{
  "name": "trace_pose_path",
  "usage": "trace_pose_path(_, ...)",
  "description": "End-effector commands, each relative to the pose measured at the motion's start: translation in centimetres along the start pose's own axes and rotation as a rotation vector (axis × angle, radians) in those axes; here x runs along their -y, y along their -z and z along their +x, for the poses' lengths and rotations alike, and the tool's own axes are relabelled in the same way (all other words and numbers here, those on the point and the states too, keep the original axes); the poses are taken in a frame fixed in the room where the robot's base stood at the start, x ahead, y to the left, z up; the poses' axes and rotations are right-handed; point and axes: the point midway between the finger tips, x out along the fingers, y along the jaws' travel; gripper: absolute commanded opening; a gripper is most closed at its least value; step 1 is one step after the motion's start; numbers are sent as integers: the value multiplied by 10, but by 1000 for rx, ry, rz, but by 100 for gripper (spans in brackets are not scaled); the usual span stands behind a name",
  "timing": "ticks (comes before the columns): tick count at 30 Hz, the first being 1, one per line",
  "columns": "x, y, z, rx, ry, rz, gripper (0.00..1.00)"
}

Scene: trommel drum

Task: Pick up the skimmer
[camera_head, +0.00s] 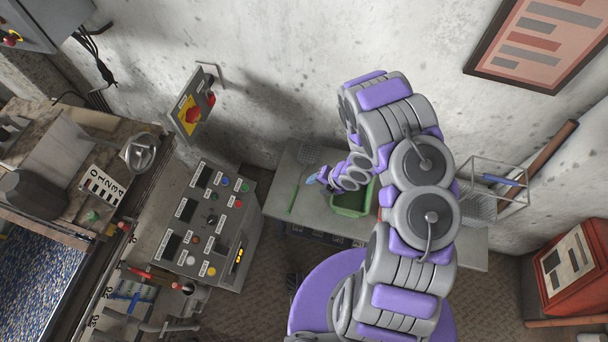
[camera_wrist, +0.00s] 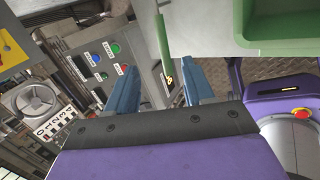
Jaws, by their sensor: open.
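The skimmer appears to be the tool with a green handle (camera_head: 292,196) lying at the left end of the grey bench, with a grey perforated head beyond it. In the wrist view its green handle (camera_wrist: 162,36) points down between the fingertips, and most of its head is out of view. My gripper (camera_head: 314,179) is above the bench, just right of the handle. In the wrist view my gripper (camera_wrist: 161,64) is open with its two blue fingers apart. I cannot tell its height above the handle, and nothing is held.
A green bin (camera_head: 350,211) stands on the bench (camera_head: 318,217) right of the handle; its corner (camera_wrist: 243,40) shows in the wrist view. A control panel (camera_head: 207,224) stands left of the bench. A wire rack (camera_head: 497,186) is at the right, the wall behind.

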Motion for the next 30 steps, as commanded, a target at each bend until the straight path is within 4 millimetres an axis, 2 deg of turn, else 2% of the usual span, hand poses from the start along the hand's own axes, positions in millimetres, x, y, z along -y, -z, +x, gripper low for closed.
trace_pose_path(3, -1, 10, 9, -25, -23, -19, 52)
trace_pose_path(8, -2, 11, 29, -27, -30, -22, 52)
trace_pose_path(21, -3, 13, 107, -25, -27, -22, 52)
trace_pose_path(25, -3, 13, 122, -25, -24, -21, 52)
trace_pose_path(30, -3, 13, 130, -24, -24, -22, 52)
